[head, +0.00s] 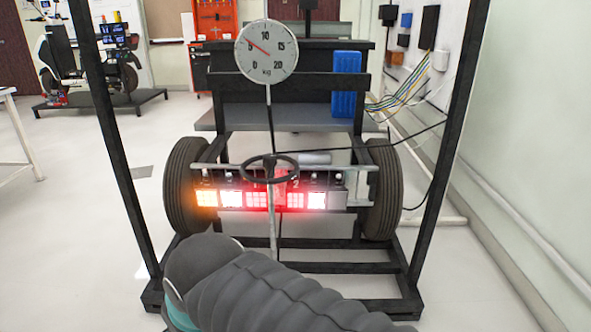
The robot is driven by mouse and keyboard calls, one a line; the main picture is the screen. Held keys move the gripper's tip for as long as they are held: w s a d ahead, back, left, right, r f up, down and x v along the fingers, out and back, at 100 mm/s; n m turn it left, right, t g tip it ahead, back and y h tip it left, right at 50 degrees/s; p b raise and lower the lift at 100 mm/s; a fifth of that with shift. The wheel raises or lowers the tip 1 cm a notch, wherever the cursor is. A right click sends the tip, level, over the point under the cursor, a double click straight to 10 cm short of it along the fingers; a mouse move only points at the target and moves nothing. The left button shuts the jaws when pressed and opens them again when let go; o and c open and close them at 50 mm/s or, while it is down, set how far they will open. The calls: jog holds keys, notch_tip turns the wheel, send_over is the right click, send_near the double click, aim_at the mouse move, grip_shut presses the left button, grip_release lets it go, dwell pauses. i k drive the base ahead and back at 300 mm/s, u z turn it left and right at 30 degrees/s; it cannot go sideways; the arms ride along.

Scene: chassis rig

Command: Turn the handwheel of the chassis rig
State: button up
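The chassis rig (290,263) stands ahead in the head view, a black frame with two wheels and a lit light bar. Its handwheel (249,180), a dark ring with a hub, sits near the middle, in front of the light bar. My arm, in a grey ribbed cover, crosses the bottom of the picture below the handwheel and hides part of the floor. My gripper does not show in this view, so I cannot see its relation to the handwheel.
A round kg dial (266,51) tops the post. Tyres (186,186) and (383,190) flank the light bar (262,200). Black uprights (114,140) and (450,140) frame the rig. A wall with cables is at right. Open floor (80,220) lies at left.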

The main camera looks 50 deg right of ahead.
aim_at(268, 160)
jog(key=u, duration=0.35)
jog(key=k, duration=0.3)
jog(key=z, duration=1.55)
jog(key=i, duration=0.75)
jog(key=z, duration=0.4)
